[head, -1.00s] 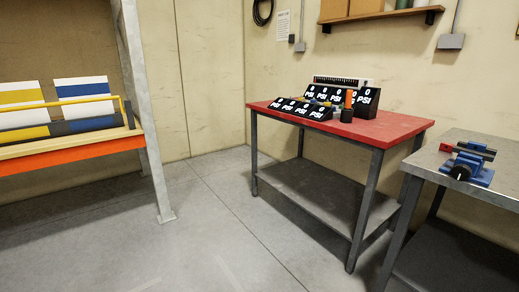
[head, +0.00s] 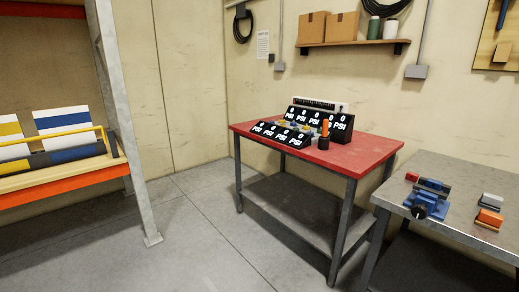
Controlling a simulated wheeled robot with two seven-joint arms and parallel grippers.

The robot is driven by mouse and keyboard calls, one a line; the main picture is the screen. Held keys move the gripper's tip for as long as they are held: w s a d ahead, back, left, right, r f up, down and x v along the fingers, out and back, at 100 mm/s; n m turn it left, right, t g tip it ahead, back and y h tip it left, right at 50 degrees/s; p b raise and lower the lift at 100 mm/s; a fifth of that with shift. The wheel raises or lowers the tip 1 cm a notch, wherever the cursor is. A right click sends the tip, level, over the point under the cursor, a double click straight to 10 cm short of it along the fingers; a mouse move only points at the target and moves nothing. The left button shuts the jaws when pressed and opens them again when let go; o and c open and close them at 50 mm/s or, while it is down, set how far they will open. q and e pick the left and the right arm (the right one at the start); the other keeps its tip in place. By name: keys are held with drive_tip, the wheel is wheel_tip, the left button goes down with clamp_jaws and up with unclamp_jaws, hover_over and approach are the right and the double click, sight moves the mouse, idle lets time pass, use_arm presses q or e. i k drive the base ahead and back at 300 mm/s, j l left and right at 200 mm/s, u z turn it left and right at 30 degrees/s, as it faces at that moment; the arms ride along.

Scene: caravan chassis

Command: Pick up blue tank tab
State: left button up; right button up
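I cannot tell for sure which thing is the blue tank tab. A white panel with a blue band (head: 62,121) stands on the rack shelf at the left, next to a white panel with a yellow band (head: 12,130). A blue vise (head: 427,198) sits on the grey bench at the right. Small yellow and blue pieces lie among the black PSI displays (head: 282,134) on the red table, too small to make out. Neither of my grippers shows in this view.
The red-topped table (head: 370,158) stands in the middle with an orange-and-black tool (head: 324,135). The grey bench (head: 400,187) also bears a red piece (head: 411,176) and an orange block (head: 489,218). A metal rack post (head: 125,130) stands left. The floor (head: 195,240) between is clear.

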sight(432, 183)
drive_tip(key=l+z, duration=0.1)
drive_tip(key=z, duration=1.4)
